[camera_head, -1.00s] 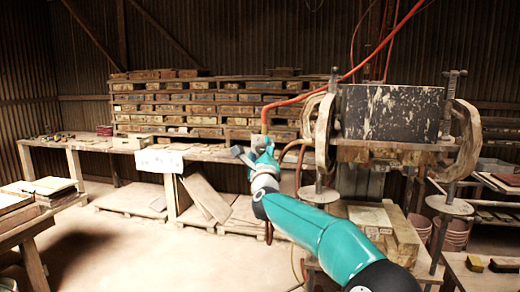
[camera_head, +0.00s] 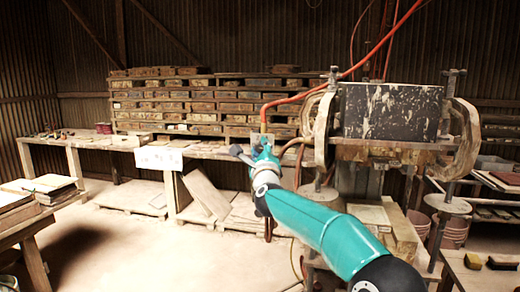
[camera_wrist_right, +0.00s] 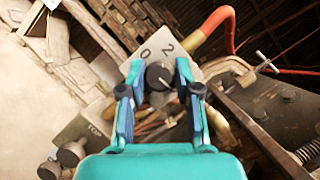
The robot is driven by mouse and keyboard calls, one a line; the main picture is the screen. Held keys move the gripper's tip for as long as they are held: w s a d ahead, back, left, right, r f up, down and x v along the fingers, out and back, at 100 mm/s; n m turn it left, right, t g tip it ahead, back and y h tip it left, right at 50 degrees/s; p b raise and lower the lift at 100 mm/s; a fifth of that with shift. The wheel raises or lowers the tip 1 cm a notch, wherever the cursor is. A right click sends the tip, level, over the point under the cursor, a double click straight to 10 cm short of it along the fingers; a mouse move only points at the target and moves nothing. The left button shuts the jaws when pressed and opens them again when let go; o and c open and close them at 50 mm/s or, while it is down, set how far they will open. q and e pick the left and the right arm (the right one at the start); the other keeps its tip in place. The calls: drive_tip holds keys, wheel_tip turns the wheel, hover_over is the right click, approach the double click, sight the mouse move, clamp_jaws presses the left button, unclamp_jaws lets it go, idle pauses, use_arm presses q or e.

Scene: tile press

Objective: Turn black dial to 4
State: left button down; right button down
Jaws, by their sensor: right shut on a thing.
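The black dial (camera_wrist_right: 158,76) shows in the right wrist view, on a light plate marked with "0" and "2". My right gripper (camera_wrist_right: 159,83) is shut on the dial, with one finger on each side of it. In the head view my right gripper (camera_head: 262,150) is at the left side of the press (camera_head: 390,112), where the dial is too small and covered to make out. No "4" is readable on the plate, and I cannot tell which number the dial points to. My left gripper is not in view.
An orange hose (camera_head: 300,97) runs above the dial area to the press. A long bench (camera_head: 215,151) with stacked wooden boxes (camera_head: 200,100) stands behind. A side table (camera_head: 35,207) is at the left. The floor at the left centre is clear.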

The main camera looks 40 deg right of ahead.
drive_tip(key=n+p, duration=0.1)
drive_tip(key=n, duration=0.1)
drive_tip(key=n+g+y+p, duration=0.1)
drive_tip(key=n+p, duration=0.1)
drive_tip(key=shift+n+y, duration=0.3)
drive_tip(key=shift+a+f+n+g+y+p, duration=0.1)
drive_tip(key=shift+n+g+y+p, duration=0.25)
drive_tip(key=shift+n, duration=0.65)
drive_tip(key=shift+w+f+n+g+y, duration=0.15)
drive_tip(key=shift+n+g, duration=0.3)
drive_tip(key=shift+n, duration=0.5)
drive_tip(key=shift+s+n+g+y, duration=0.1)
drive_tip(key=shift+n+g, duration=0.3)
drive_tip(key=shift+n, duration=0.55)
drive_tip(key=c, duration=1)
unclamp_jaws()
drive_tip(key=shift+o, duration=0.9)
drive_tip(key=shift+r, duration=0.25)
